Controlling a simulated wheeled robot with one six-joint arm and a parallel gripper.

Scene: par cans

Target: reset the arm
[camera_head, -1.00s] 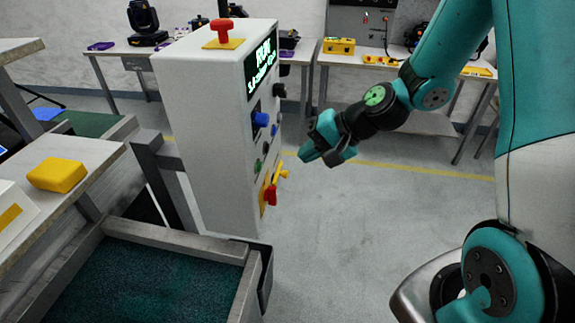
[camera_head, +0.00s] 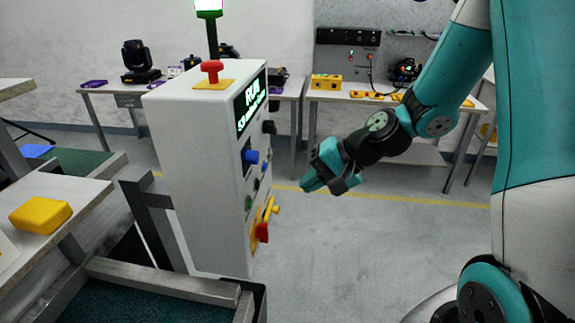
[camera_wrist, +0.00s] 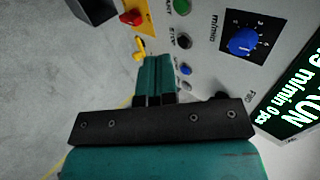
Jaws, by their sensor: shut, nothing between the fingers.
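My gripper (camera_head: 313,185) is at the end of my teal arm, right of the white control cabinet (camera_head: 205,180) in the head view. It is shut and empty, with a gap of floor showing between it and the cabinet. In the wrist view my gripper's teal fingers (camera_wrist: 155,62) lie together in front of the panel. The panel carries a blue knob (camera_wrist: 243,41), a green button (camera_wrist: 182,6), a black button (camera_wrist: 184,41) and a red-and-yellow switch (camera_wrist: 131,17). The green screen (camera_wrist: 292,110) reads RUN.
A red mushroom button (camera_head: 211,70) tops the cabinet, beside a lit green lamp (camera_head: 208,8). A yellow box (camera_head: 40,215) lies on the left bench. A table (camera_head: 395,97) with yellow boxes stands at the back wall. Open grey floor (camera_head: 340,250) lies below my gripper.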

